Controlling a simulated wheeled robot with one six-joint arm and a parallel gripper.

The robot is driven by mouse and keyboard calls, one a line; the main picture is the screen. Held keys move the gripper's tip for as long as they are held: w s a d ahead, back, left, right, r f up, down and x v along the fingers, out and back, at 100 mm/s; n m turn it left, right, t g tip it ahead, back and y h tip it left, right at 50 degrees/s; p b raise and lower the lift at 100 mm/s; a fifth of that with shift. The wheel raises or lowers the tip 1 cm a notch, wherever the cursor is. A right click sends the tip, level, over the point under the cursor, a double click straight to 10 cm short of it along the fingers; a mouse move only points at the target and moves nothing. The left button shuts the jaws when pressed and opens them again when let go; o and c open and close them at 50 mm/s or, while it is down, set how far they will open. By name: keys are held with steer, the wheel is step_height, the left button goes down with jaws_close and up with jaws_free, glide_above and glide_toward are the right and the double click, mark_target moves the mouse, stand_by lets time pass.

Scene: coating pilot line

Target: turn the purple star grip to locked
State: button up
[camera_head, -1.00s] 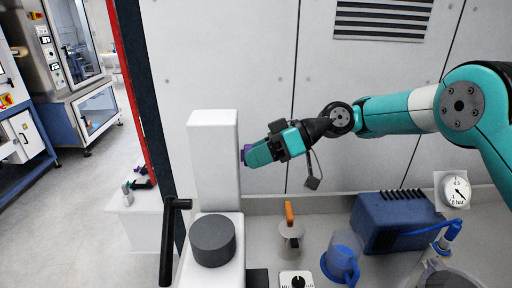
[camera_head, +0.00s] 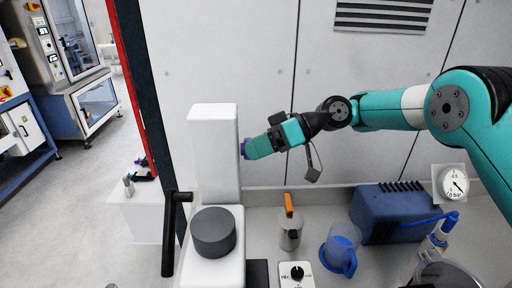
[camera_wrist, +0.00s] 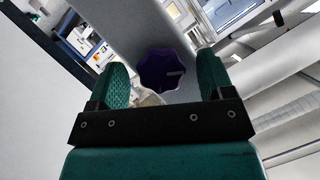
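The purple star grip (camera_wrist: 161,68) sits on the side of a white column (camera_head: 213,155). In the wrist view it has a lobed rim and a short pale mark on its face, to the right of centre. In the head view only a sliver of the grip (camera_head: 244,148) shows at the column's right side; the rest is hidden by my gripper (camera_head: 251,148). In the wrist view my gripper (camera_wrist: 162,78) is open, with one green finger on each side of the grip and a narrow gap at both sides. I cannot tell how deep the fingers reach around it.
A grey wall stands behind.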

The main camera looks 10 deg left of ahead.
stand_by(0.6)
steer(key=d+r+n+t+y+b, duration=0.1)
steer(key=d+r+n+t+b, duration=0.15)
steer(key=d+n+b, duration=0.45)
steer(key=d+r+n+t+y+b, duration=0.1)
steer(key=d+r+n+t+b, duration=0.2)
steer(key=d+b, duration=0.45)
steer(key=s+d+f+m+h+b, duration=0.2)
steer(key=s+d+f+m+h, duration=0.2)
steer(key=s+f+m, duration=0.5)
steer(key=s+d+f+m+h+b, duration=0.2)
steer(key=s+d+f+m+h, duration=0.3)
steer(key=s+f+m, duration=0.4)
steer(key=shift+s+d+f+t+h, duration=0.3)
steer(key=shift+s+f+t+h, duration=0.2)
steer(key=shift+s, duration=1.3)
